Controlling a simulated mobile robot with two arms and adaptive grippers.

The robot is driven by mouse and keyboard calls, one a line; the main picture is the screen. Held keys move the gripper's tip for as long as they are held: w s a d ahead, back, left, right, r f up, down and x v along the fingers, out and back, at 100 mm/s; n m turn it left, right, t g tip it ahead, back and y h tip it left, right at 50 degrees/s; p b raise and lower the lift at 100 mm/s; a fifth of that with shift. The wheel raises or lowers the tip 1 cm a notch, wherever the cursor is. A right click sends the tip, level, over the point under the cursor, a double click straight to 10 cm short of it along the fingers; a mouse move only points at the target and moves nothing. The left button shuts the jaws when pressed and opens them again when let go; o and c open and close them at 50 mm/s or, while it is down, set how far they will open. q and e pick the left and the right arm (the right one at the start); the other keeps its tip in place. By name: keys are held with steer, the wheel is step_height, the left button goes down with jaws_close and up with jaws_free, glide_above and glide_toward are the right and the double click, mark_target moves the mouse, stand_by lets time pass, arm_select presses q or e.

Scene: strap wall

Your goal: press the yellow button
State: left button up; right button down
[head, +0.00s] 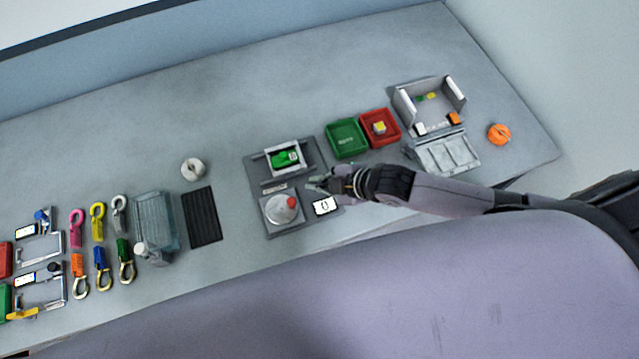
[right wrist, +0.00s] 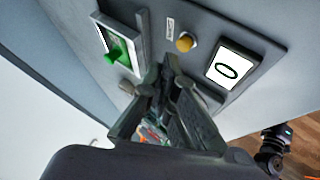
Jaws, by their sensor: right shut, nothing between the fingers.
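The yellow button (right wrist: 185,41) shows in the right wrist view as a small round cap on a grey panel (right wrist: 205,22). It sits between a small white label and a white display reading 0 (right wrist: 228,70). My right gripper (right wrist: 166,72) is shut and empty, with its fingertips near the button. I see a gap in the picture between the tips and the button; I cannot tell the depth.
A green part in a frame (head: 285,159) and a round dial with a red knob (head: 281,209) are close to my gripper. A green tray (head: 347,139) and a red tray (head: 380,127) stand to the right. Hooks and a clear box (head: 155,227) are at left.

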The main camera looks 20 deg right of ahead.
steer(key=shift+r+p, duration=1.35)
steer(key=shift+p, duration=0.05)
step_height(320, 180, up, 2)
steer(key=shift+r+p, duration=0.2)
steer(key=shift+p, duration=0.6)
